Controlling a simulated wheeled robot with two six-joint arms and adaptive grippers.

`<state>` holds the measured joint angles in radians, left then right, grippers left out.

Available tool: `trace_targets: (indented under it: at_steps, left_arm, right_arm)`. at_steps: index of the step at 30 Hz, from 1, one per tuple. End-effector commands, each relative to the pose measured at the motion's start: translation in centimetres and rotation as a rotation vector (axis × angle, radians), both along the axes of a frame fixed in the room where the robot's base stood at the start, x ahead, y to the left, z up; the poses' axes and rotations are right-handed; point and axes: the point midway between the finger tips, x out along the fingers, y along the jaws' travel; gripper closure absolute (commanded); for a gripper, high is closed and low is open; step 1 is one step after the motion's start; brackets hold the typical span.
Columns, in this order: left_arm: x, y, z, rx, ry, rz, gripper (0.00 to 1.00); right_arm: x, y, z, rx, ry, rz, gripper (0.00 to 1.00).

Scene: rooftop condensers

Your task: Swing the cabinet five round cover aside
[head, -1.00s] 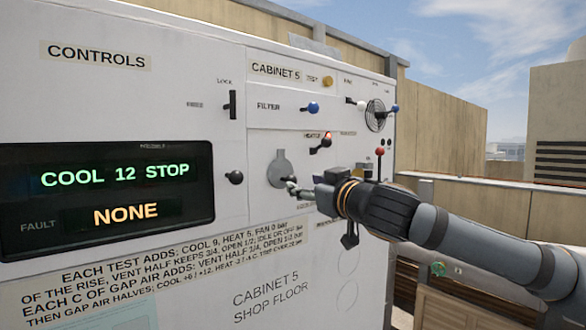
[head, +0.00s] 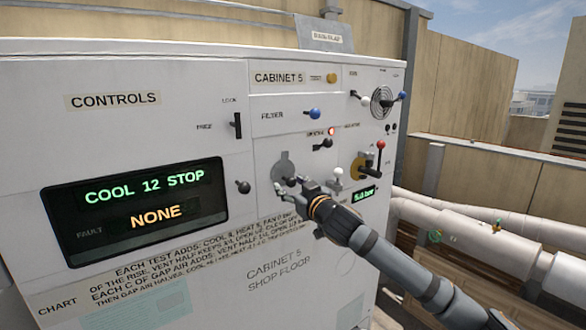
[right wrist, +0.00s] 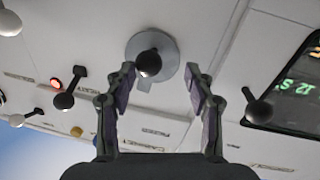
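The round cover is a grey disc with a small tab on the white cabinet five front, in the head view (head: 284,166) and the right wrist view (right wrist: 170,47). A black ball knob (right wrist: 148,63) stands out in front of the disc in the wrist view. My right gripper (head: 287,187) is at the disc's lower edge in the head view. In the wrist view its fingers (right wrist: 159,78) are spread, with the knob between and slightly beyond the tips. I see no finger closed on it. My left gripper is not in view.
A black lever (head: 243,187) is left of the cover. A black lever by a red lamp (head: 323,144), a white knob (head: 337,172) and a red-knobbed lever (head: 380,147) are to its right. The display (head: 140,210) reads COOL 12 STOP. Pale pipes (head: 460,225) run at right.

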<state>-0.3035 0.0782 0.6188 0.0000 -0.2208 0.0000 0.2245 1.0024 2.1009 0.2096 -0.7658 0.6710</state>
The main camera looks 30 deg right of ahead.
Motion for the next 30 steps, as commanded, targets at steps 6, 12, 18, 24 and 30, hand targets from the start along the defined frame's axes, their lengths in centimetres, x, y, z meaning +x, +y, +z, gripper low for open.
trace_targets:
  at_steps: [6, 12, 18, 24, 30]
  left_arm:
    - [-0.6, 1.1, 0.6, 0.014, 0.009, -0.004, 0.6]
    - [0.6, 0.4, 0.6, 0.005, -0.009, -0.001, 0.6]
    - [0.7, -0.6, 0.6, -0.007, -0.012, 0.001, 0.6]
    - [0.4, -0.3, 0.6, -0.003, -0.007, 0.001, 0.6]
    - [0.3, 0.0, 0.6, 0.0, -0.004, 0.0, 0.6]
  right_arm:
    - [0.3, 0.0, 0.0, 0.003, 0.0, -0.003, 0.48]
    - [0.2, 0.0, -0.1, 0.002, 0.0, -0.003, 0.52]
    - [0.2, 0.0, -0.1, 0.002, 0.0, -0.002, 0.8]
    - [0.2, 0.0, -0.1, 0.003, 0.001, -0.002, 1.0]
    - [0.2, 0.0, -0.1, 0.003, 0.002, -0.002, 1.0]
